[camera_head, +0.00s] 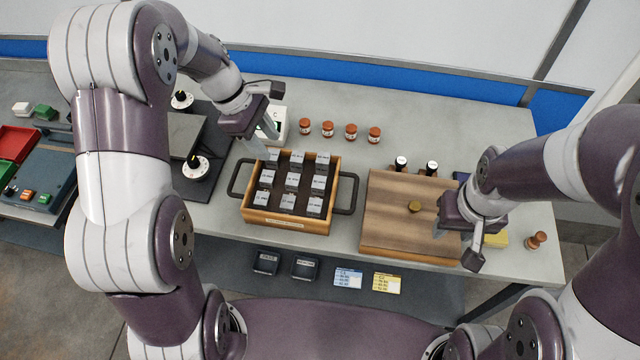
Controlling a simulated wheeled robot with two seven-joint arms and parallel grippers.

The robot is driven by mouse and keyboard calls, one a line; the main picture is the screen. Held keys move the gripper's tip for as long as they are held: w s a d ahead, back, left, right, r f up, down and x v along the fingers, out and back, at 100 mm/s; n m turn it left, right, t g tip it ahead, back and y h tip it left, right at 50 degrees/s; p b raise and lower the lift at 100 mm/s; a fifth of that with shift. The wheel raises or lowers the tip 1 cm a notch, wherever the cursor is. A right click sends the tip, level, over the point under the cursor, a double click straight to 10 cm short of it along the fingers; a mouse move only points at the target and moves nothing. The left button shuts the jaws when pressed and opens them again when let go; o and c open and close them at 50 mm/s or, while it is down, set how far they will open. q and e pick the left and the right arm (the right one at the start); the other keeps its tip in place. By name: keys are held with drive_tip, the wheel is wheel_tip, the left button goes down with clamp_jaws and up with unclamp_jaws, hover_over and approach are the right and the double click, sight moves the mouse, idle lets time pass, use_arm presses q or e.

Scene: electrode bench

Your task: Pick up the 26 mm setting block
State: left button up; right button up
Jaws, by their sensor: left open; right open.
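A wooden tray (247,214) with dark side handles stands in the middle of the bench. It holds several grey labelled blocks (291,180) in rows within dark slots. The labels are too small to read, so I cannot tell which one is the 26 mm setting block. My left gripper (262,137) is open at the tray's back left corner, with its fingers pointing down and nothing between them. It partly covers that corner. My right gripper (456,243) is open and empty over the right part of a wooden box with a brass knob (388,206).
Several small red-brown jars (327,129) stand behind the tray. Two dark bottles with white caps (401,163) stand behind the wooden box. A white device (278,126) is close to my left gripper. Dark cups (305,267) and cards (348,278) lie in front, below the bench top.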

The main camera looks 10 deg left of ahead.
use_arm(q)
drive_tip(key=n, duration=0.1)
approach(292, 179)
drive_tip(key=f, duration=0.2)
drive_tip(key=d+f, duration=0.1)
drive_tip(key=f, duration=0.1)
drive_tip(key=shift+w+d+f+n+p, duration=0.1)
drive_tip(key=shift+w+d+n+p, duration=0.1)
drive_tip(key=shift+d+n+p, duration=0.15)
drive_tip(key=shift+h, duration=0.3)
drive_tip(key=x, duration=0.4)
drive_tip(key=shift+s+a+f, duration=0.15)
drive_tip(key=shift+a+f, duration=0.05)
drive_tip(key=shift+a, duration=0.05)
drive_tip(key=shift+d+f, duration=0.1)
drive_tip(key=shift+f, duration=0.1)
drive_tip(key=shift+d, duration=0.15)
use_arm(e)
drive_tip(key=shift+w+a+r, duration=0.1)
drive_tip(key=shift+a+r, duration=0.3)
drive_tip(key=shift+r, duration=0.1)
use_arm(q)
clamp_jaws()
